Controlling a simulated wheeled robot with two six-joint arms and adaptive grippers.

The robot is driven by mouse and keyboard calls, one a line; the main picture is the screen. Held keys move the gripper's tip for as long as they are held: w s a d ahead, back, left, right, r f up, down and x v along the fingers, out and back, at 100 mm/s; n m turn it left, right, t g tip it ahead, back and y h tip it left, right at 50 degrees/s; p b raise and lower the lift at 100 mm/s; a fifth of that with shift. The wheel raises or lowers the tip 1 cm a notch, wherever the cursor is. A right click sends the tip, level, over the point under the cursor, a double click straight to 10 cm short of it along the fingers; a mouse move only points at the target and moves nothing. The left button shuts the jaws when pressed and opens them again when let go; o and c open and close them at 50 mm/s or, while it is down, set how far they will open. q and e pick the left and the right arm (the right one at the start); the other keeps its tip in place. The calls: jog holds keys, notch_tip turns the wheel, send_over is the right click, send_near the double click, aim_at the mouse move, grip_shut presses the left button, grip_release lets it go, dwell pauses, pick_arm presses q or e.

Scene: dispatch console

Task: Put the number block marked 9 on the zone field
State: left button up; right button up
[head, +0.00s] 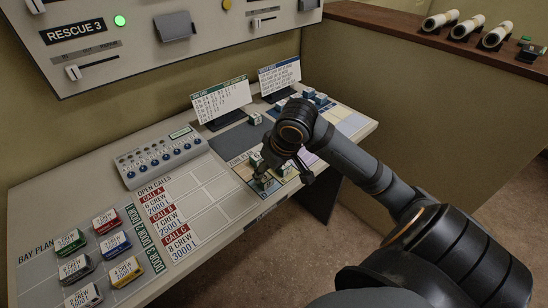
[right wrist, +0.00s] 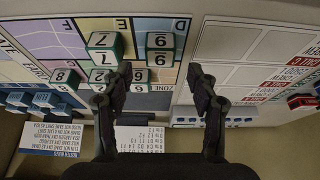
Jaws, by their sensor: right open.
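The block marked 9 (right wrist: 160,42) is a green-and-white cube standing on the map board (right wrist: 60,45); its digits look upside down in the right wrist view. In the head view a block (head: 265,183), seemingly this one, shows just below my right gripper (head: 284,174). My right gripper (right wrist: 157,72) is open and empty, with its fingers on either side of the block's line and apart from it. The zone field (right wrist: 158,102) is a dark grey panel beside the map, labelled ZONE; it also shows in the head view (head: 238,139). My left gripper is not in view.
Two card screens (head: 220,101) stand behind. A button box (head: 160,158) and bay plan blocks (head: 115,243) lie to the left. The grid of open calls (head: 205,195) is flat and clear.

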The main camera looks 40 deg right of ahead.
jog(key=b+v, duration=0.1)
jog(key=v, duration=0.7)
